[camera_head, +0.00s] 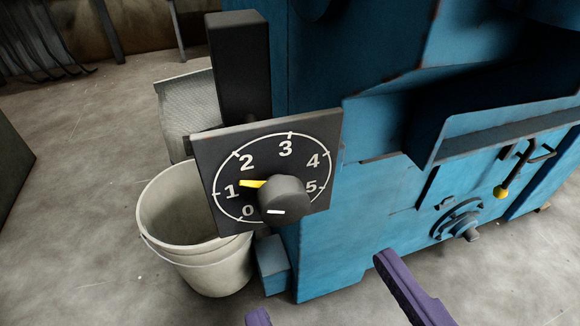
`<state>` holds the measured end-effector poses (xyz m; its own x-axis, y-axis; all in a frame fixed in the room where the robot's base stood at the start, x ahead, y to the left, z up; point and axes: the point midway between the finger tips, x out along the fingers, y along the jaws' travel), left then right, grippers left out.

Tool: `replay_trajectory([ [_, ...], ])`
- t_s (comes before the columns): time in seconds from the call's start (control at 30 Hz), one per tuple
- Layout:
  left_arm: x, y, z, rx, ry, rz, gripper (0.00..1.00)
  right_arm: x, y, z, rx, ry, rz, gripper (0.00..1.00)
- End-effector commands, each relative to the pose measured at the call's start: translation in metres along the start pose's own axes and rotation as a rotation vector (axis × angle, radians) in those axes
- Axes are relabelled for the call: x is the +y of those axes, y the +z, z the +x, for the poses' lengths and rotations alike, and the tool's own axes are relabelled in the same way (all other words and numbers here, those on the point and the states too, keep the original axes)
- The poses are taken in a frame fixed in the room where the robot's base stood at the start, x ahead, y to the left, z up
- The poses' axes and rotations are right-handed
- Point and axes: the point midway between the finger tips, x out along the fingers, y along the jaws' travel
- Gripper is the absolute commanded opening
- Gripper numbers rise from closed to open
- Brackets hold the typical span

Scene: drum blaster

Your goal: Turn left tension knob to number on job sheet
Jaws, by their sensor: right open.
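The tension knob (284,197) is a dark round knob on a black square dial plate (324,130) with white numbers 0 to 5. Its yellow pointer (251,183) points left, just above the 1 and below the 2. A short white mark shows on the knob's face. My right gripper (318,287) shows as two purple fingers at the bottom edge, spread wide apart. It is open and empty, below the knob and apart from it. My left gripper is not in view. No job sheet is visible.
The blue machine (345,240) fills the right side, with a round fitting (464,224) and a yellow-tipped lever (501,193). A whitish bucket (210,265) stands on the floor left of the dial. A black post (238,70) rises behind the dial plate.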

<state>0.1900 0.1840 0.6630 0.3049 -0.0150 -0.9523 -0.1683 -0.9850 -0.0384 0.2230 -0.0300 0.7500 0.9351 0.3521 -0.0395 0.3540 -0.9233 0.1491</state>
Motion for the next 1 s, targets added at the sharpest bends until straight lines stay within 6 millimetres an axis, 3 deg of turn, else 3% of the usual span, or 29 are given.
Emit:
replay_trajectory([
  [0.03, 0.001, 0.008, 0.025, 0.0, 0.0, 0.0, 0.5, -0.004, 0.025, -0.001, 0.009, 0.014, -0.001, 0.84],
  [0.17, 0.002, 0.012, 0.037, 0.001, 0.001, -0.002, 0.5, -0.003, 0.035, -0.004, 0.027, 0.043, -0.006, 0.84],
  [0.37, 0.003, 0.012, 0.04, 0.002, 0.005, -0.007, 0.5, -0.001, 0.033, 0.008, 0.036, 0.057, -0.007, 0.84],
  [0.8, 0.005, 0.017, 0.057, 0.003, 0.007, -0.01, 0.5, 0.003, 0.031, 0.084, 0.034, 0.055, -0.007, 0.84],
  [1.0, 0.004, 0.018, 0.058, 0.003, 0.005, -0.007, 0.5, 0.004, 0.029, 0.094, 0.032, 0.053, -0.007, 0.84],
])
